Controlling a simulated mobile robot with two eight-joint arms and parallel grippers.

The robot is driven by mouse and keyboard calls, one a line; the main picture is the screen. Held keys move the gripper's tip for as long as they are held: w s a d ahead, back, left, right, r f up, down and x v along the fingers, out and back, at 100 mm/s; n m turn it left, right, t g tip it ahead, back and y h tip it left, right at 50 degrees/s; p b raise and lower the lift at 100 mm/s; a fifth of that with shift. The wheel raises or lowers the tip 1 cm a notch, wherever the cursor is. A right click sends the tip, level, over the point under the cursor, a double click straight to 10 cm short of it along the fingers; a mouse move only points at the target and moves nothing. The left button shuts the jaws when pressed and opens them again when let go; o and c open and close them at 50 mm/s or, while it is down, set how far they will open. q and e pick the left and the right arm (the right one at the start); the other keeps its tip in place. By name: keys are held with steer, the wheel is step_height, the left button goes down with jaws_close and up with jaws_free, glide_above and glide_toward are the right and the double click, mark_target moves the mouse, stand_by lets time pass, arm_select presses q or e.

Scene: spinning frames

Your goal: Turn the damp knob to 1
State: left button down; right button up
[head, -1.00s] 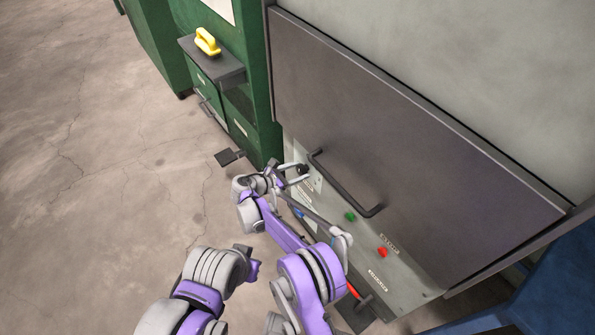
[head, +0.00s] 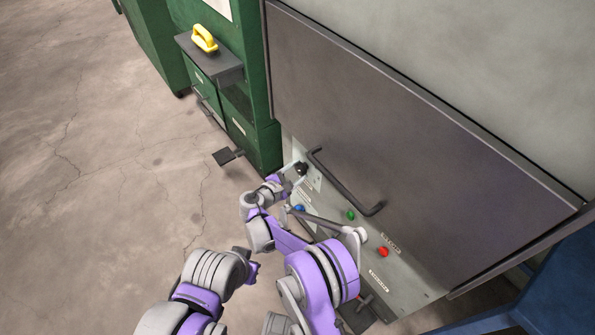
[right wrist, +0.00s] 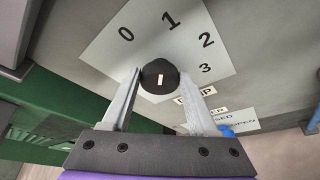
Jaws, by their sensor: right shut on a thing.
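The damp knob (right wrist: 159,75) is round and black with a short white mark on its face. It sits on a pale dial plate (right wrist: 105,50) printed 0, 1, 2 and 3. The mark runs nearly upright in the right wrist view; which number it points at I cannot tell for sure. My right gripper (right wrist: 160,88) is shut on the knob, one finger on each side. In the head view the knob (head: 302,168) is small and partly covered by this gripper (head: 294,174). My left arm is low in the head view; its fingers (head: 248,262) do not show clearly.
A dark bar handle (head: 345,185) on the big grey panel (head: 400,130) runs close beside the knob. Blue (head: 299,208), green (head: 351,215) and red (head: 383,252) controls sit along the front. A green cabinet (head: 240,130) stands to the left.

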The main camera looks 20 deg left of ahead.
stand_by(0.4)
steer(key=o, duration=1.4)
steer(key=shift+c, duration=0.2)
